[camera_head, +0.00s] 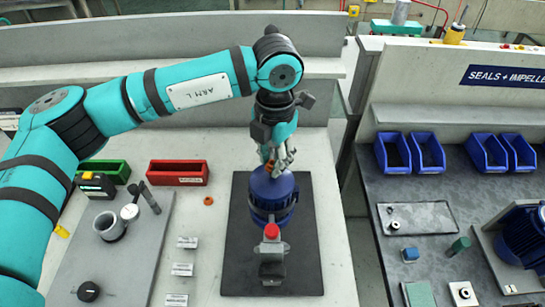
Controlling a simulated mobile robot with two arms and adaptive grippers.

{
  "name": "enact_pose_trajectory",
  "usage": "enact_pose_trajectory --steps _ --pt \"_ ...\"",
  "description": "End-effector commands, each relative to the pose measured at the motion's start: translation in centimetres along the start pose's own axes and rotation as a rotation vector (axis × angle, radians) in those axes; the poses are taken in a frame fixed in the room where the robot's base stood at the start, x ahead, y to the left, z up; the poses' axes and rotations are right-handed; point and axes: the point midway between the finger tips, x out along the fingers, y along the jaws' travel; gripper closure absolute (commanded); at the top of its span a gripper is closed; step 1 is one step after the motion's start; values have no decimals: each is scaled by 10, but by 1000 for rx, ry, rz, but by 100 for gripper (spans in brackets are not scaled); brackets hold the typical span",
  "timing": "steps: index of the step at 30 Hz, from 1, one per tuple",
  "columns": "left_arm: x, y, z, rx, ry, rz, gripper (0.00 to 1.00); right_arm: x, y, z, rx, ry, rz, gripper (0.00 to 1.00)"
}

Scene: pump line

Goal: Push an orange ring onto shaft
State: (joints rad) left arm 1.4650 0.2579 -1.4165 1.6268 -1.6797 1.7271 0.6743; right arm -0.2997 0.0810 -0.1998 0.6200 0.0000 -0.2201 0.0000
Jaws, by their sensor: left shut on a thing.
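A blue motor (273,200) stands upright on a dark mat (308,255) in the middle of the near bench. My left gripper (275,165) points down right above the motor's top. It is shut on an orange ring (269,166), of which only a small bit shows at the fingertips. The shaft is hidden behind the fingers, so I cannot tell whether the ring is around it or above it. A second orange ring (208,200) lies on the bench left of the mat. My right gripper is out of view.
A red bin (178,179) and a green bin (105,167) stand at the back left. A grey block with a red knob (271,231) stands in front of the motor. White labels lie left of the mat. Several blue bins (393,155) stand on the right bench, across a gap.

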Motion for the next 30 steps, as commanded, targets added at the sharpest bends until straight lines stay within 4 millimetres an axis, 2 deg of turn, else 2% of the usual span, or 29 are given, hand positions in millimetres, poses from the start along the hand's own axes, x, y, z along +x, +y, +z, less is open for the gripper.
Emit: enact_pose_trajectory --steps 30 --pt "6 0 0 0 0 1 83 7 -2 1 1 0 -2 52"
